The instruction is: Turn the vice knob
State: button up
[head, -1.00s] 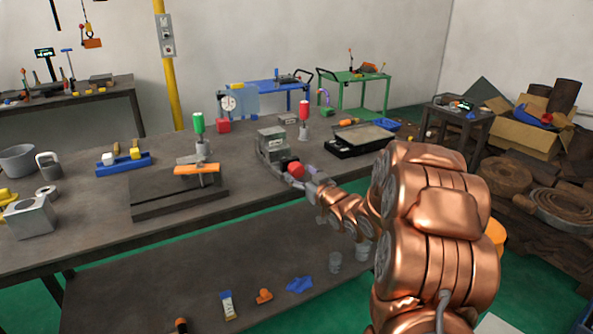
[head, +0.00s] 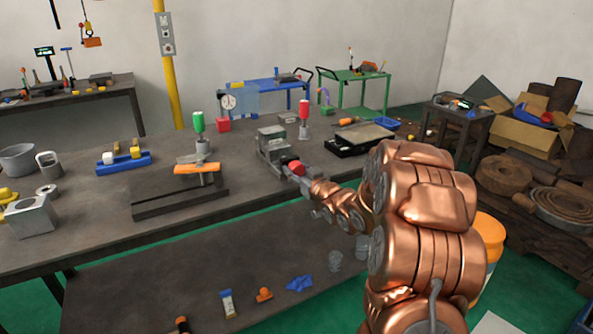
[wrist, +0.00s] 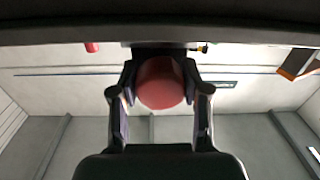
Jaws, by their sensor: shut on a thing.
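The vice (head: 271,144) is a small grey block-like device on the workbench, right of the middle. Its round red knob (head: 296,168) faces my arm. In the wrist view the red knob (wrist: 160,83) sits between the two dark fingers. My gripper (head: 300,174) reaches the knob from the front right and is shut on it; in the wrist view a finger lies on each side of it. My copper arm stretches in from the right. The fingertips are small in the head view and partly merge with the knob.
A red-topped tool (head: 304,118) stands behind the vice, and a black tray (head: 360,139) lies to its right. A dark plate (head: 180,196) with an orange-handled tool (head: 197,168) lies to the left. The bench's front edge runs below my gripper.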

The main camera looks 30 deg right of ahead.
aim_at(299, 172)
jog(key=c, duration=0.4)
jog(key=shift+o, duration=0.2)
jog(key=shift+r+m+p, duration=0.2)
jog(key=shift+m+p, duration=0.8)
jog(key=shift+p, duration=0.15)
jog(key=shift+f+m+p, duration=0.2)
jog(key=shift+m+p, duration=0.4)
jog(key=shift+m, duration=0.6)
jog(key=o, duration=1.1)
jog(key=shift+o, duration=0.2)
jog(key=shift+s+d, duration=0.1)
jog(key=shift+s, duration=3.65)
